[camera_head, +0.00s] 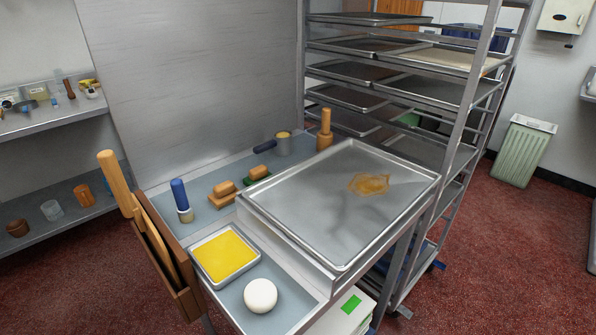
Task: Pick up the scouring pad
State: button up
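A small green-bottomed block with a tan wooden top (258,174) lies on the blue-grey surface of the metal table, near the back panel. Its green underside looks like a scouring pad, but it is small and I cannot be sure. My gripper is not in view.
A large stained tray (330,200), yellow-filled pan (226,255) and white ball (260,295) stand nearer. A rack (464,140) rises behind.

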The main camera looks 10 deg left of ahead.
aim_at(261, 173)
jog(key=j+z, duration=0.25)
jog(key=j, duration=0.4)
jog(key=j+z, duration=0.2)
jog(key=j, duration=0.5)
jog(key=k+j+z, duration=0.1)
jog(key=j+z, duration=0.15)
jog(key=j, duration=0.4)
